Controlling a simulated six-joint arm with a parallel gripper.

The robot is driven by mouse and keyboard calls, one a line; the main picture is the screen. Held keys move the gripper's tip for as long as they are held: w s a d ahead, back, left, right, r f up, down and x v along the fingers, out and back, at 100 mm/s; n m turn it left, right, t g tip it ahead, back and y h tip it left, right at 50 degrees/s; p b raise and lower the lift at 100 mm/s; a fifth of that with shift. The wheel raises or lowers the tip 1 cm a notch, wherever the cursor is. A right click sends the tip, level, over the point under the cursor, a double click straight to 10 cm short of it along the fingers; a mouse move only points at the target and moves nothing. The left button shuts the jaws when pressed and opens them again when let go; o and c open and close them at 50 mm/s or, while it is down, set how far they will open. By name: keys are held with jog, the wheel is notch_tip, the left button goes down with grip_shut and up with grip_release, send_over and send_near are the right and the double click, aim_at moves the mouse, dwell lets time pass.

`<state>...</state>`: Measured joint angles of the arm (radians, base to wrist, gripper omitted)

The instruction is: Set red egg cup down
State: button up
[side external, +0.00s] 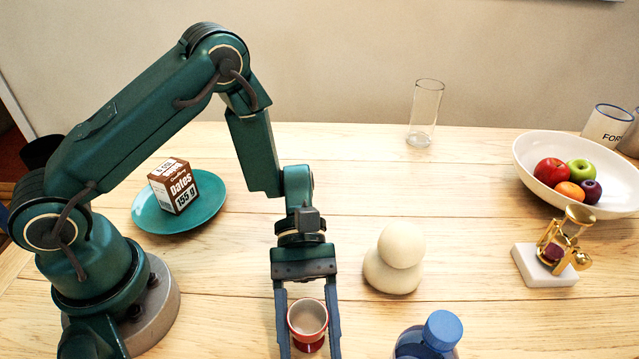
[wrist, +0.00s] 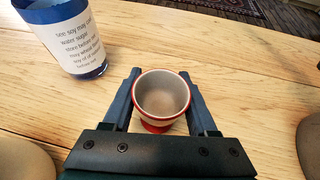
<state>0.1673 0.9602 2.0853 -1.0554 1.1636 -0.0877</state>
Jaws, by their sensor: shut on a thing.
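The red egg cup (side external: 308,322) is upright between the fingers of my gripper (side external: 308,335), near the front edge of the picture in the side external view. It has a pale inside, a red rim and a red foot. In the wrist view the egg cup (wrist: 162,97) sits between the two blue-grey fingertips of my gripper (wrist: 163,90), which is shut on it. The cup is empty. Whether its foot touches the table (wrist: 235,75) or is slightly above it, I cannot tell.
A blue-capped bottle (side external: 430,338) stands right of my gripper; its label shows in the wrist view (wrist: 68,35). A cream rounded object (side external: 394,262) is behind it. Farther off are a teal plate (side external: 150,215) with a dates box, a glass (side external: 426,110), a fruit bowl (side external: 530,165) and a brass instrument (side external: 560,250).

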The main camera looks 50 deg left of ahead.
jog(key=o, duration=1.4)
